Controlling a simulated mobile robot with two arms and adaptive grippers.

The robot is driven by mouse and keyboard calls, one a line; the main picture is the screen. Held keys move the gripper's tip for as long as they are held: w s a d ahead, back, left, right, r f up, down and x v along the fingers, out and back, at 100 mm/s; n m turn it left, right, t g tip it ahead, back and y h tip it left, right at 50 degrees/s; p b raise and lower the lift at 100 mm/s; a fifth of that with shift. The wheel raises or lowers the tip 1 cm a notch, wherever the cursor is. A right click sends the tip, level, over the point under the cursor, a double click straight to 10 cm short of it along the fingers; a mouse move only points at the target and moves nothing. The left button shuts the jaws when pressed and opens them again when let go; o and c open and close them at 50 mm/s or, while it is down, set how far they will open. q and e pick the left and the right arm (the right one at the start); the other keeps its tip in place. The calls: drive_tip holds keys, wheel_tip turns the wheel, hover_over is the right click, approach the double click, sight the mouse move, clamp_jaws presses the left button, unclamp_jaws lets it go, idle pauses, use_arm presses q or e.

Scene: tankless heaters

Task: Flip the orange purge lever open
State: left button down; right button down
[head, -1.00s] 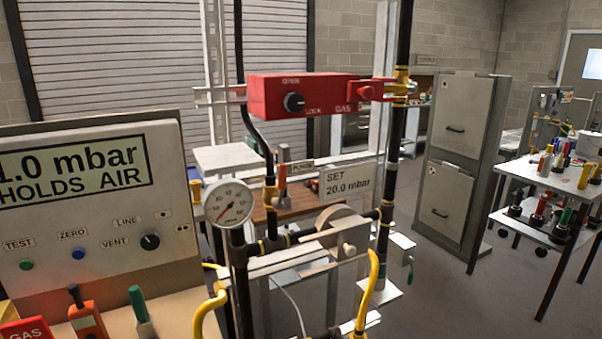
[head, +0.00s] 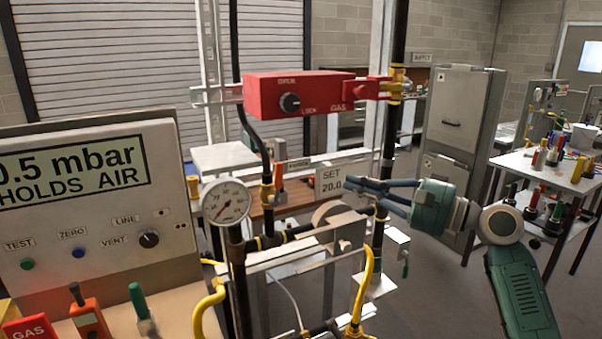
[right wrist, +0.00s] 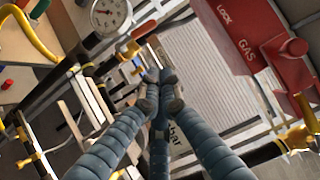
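The orange purge lever (head: 279,172) stands upright on a dark vertical pipe, beside a small label, behind the round gauge (head: 226,202). An orange part that may be this lever shows past the fingertips in the right wrist view. My right gripper (head: 351,184) comes in from the right, its fingers pointing left in front of the SET sign (head: 329,179). Its fingertips (right wrist: 160,88) come together with nothing visible between them. It is apart from the lever, to its right. My left gripper is not in view.
A red GAS box (head: 325,92) spans the pipes above the lever. Yellow hoses (head: 365,290) and crossing pipes lie below. The test panel (head: 90,210) reads 0.5 mbar at left. A grey cabinet (head: 460,120) and tool cart (head: 545,176) stand at right.

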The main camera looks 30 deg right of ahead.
sight(277, 186)
drive_tip(key=p+x, duration=0.3)
drive_tip(key=x, duration=0.5)
drive_tip(key=shift+w+a+r, duration=0.1)
drive_tip(key=shift+w+r, duration=0.1)
drive_tip(key=shift+w, duration=0.15)
drive_tip(key=a+p, duration=0.1)
drive_tip(key=w+a, duration=0.1)
drive_tip(key=a+p, duration=0.1)
drive_tip(key=a, duration=0.1)
drive_tip(key=shift+w+a+f+p, duration=0.1)
drive_tip(key=shift+w+p, duration=0.2)
drive_tip(key=shift+w, duration=0.1)
